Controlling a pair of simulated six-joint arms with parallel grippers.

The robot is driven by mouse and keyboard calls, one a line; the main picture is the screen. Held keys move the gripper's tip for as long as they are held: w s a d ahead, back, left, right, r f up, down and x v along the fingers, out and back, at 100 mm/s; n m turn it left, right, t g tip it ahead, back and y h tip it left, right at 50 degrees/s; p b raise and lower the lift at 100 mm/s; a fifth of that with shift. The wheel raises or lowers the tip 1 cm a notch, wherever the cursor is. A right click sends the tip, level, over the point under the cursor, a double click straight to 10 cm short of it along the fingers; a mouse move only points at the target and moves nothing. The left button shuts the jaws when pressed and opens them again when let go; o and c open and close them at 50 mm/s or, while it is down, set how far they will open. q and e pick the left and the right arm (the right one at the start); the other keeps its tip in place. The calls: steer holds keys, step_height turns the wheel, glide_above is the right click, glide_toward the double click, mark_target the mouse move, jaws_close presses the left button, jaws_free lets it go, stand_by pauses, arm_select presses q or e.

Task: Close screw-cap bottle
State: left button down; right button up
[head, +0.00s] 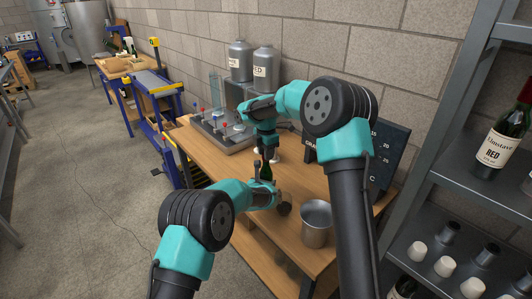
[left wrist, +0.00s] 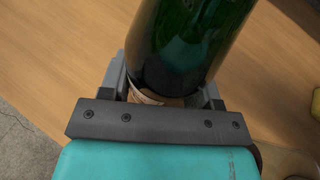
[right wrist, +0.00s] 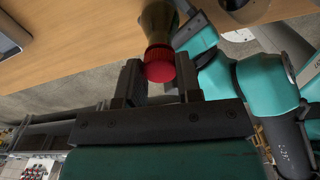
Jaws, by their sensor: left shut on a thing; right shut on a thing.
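The dark green bottle (head: 266,171) stands roughly upright over the wooden table, and its body fills the upper part of the left wrist view (left wrist: 185,45). My left gripper (head: 264,186) is shut around the bottle from the side, with a piece of label showing between the fingers. My right gripper (head: 266,146) is above it, pointing down. In the right wrist view its fingers are shut on a red cap (right wrist: 159,66). The cap is at the mouth of the bottle neck (right wrist: 158,25) and appears to touch it. I cannot tell how far it is screwed on.
A steel cup (head: 316,224) stands on the wooden table (head: 270,237) to the right of the bottle. A grey panel with red-topped parts (head: 221,133) is at the back left. Two metal canisters (head: 265,68) and a dark sign (head: 391,148) stand behind. A metal shelf (head: 450,155) is on the right.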

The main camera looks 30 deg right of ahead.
steer(key=m, duration=1.1)
steer(key=shift+m, duration=0.3)
steer(key=m, duration=1.8)
steer(key=shift+m, duration=0.3)
steer(key=m, duration=0.6)
steer(key=shift+f, duration=0.1)
steer(key=m, duration=1.1)
steer(key=o, duration=0.9)
